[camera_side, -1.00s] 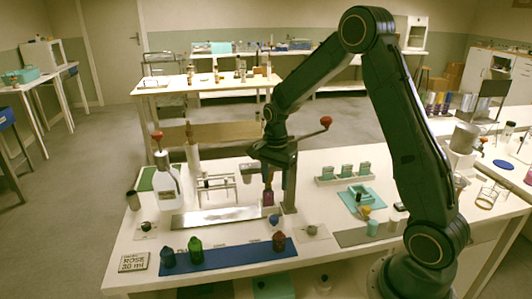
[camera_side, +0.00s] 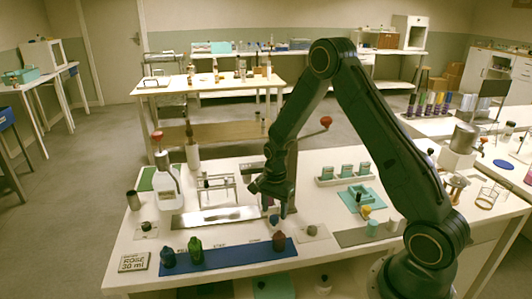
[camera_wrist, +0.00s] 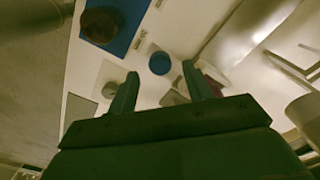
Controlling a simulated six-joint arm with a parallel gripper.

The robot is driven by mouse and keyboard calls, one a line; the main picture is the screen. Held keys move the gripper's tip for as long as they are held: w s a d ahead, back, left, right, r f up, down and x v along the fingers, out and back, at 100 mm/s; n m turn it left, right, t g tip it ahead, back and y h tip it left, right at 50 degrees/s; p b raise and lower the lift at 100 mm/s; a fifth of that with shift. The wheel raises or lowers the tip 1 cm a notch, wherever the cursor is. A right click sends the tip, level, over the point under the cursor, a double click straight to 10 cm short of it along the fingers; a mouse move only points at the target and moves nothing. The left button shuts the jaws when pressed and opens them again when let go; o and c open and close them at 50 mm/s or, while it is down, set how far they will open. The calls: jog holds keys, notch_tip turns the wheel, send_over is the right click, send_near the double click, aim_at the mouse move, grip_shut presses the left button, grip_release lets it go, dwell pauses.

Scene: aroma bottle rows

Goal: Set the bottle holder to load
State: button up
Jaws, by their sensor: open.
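My gripper (camera_side: 273,206) is open and empty, low over the bench in front of the dark press column with the red-ball lever (camera_side: 325,122). In the wrist view its two fingers (camera_wrist: 161,84) are spread. A round blue knob (camera_wrist: 160,63) shows beyond and between the fingertips; it also shows below my gripper in the side view (camera_side: 274,219). A dark purple-pink item (camera_wrist: 214,86) is partly hidden behind the right finger. The bottle holder cannot be clearly told apart; my gripper covers much of the column's foot. I cannot tell its setting.
A blue mat (camera_side: 215,257) with several dark bottles lies in front. A grey knob on a white plate (camera_side: 311,230) is to the right. A shiny metal tray (camera_side: 208,217), a white rack (camera_side: 216,183) and a red-topped jug (camera_side: 166,187) stand left. Teal holders (camera_side: 343,174) are behind right.

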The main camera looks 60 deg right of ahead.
jog(key=shift+f, duration=1.35)
grip_shut()
